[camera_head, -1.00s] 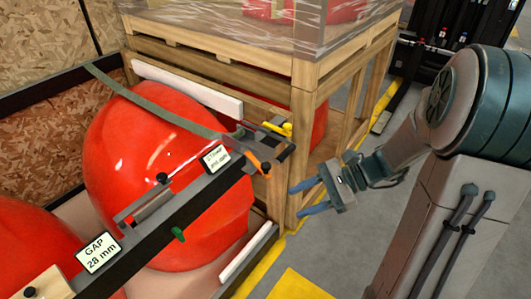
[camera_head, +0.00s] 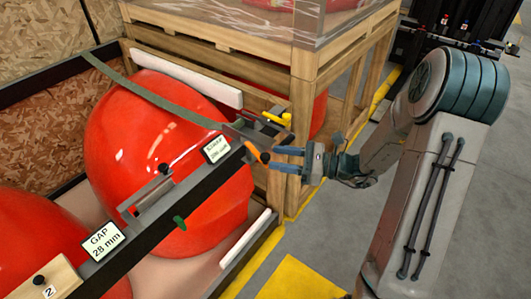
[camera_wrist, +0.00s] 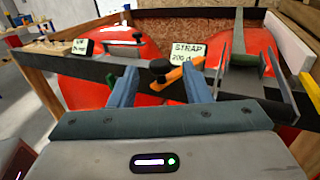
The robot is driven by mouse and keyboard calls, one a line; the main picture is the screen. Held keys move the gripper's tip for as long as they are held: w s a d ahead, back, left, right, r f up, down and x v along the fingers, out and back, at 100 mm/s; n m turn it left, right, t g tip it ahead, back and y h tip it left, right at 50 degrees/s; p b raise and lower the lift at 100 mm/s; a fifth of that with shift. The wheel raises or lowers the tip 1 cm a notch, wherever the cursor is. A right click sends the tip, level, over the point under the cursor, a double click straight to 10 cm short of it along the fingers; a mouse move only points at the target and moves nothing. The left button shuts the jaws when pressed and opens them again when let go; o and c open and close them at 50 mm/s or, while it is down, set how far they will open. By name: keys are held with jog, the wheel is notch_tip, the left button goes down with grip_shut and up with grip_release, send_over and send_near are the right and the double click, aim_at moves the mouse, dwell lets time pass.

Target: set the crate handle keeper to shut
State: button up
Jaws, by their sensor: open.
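An orange lever with a black knob (camera_head: 257,152), which looks like the handle keeper, sits at the right end of the dark crate rail (camera_head: 150,207), beside the STRAP label (camera_head: 216,149). In the wrist view the orange lever (camera_wrist: 180,72) slants up to the right, with its black knob at its left end. My gripper (camera_head: 277,158) is open, just right of the lever, with its fingers pointing at it. In the wrist view the lever shows between the two fingertips of my gripper (camera_wrist: 163,75). I cannot tell whether either finger touches it.
A yellow handle (camera_head: 276,119) and metal bracket sit just behind the lever. A green strap (camera_head: 150,92) crosses the red nosecone (camera_head: 140,130). A wooden stand (camera_head: 305,95) rises close behind my gripper.

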aim_at(266, 155)
jog(key=shift+x, duration=2.25)
jog(key=shift+c, duration=0.3)
grip_shut()
jog(key=shift+w+d+p, duration=0.1)
jog(key=shift+p, duration=0.2)
